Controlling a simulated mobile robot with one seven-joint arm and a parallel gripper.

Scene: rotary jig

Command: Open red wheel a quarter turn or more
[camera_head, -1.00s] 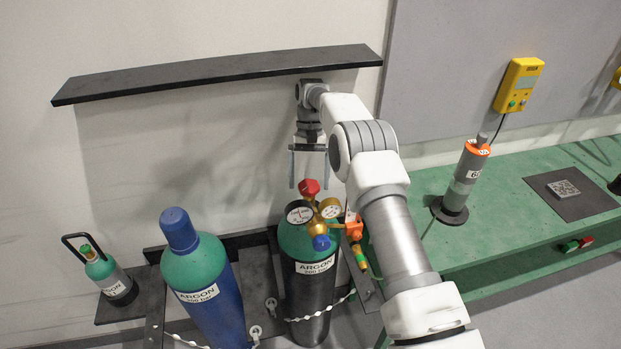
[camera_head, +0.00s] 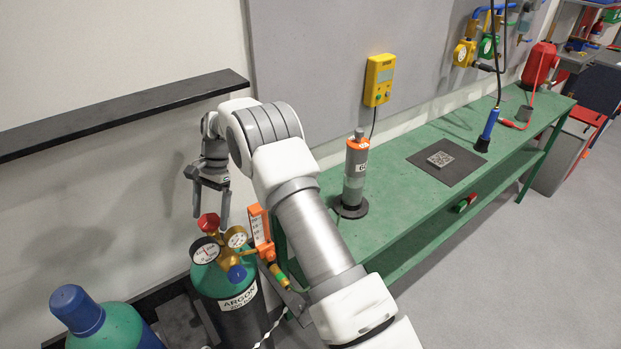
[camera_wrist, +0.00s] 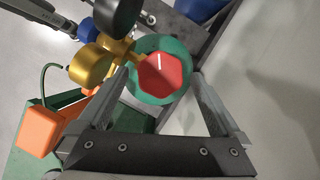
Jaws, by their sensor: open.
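The red wheel (camera_head: 208,223) sits on top of the green-shouldered argon cylinder (camera_head: 238,312), beside a brass regulator with two gauges and a blue knob (camera_head: 236,273). In the wrist view the red wheel (camera_wrist: 164,75) has a pale mark on its face and lies just beyond the fingertips. My gripper (camera_head: 211,213) hangs above the wheel, pointing down. In the wrist view my gripper (camera_wrist: 160,78) is open, with one finger to each side of the wheel. I see no clear contact between the fingers and the wheel.
An orange flowmeter (camera_head: 261,232) stands close right of the regulator. A blue-capped cylinder (camera_head: 78,310) is at lower left. A black shelf (camera_head: 120,112) runs along the wall. The green bench (camera_head: 410,205) carries a grey cylinder (camera_head: 354,178).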

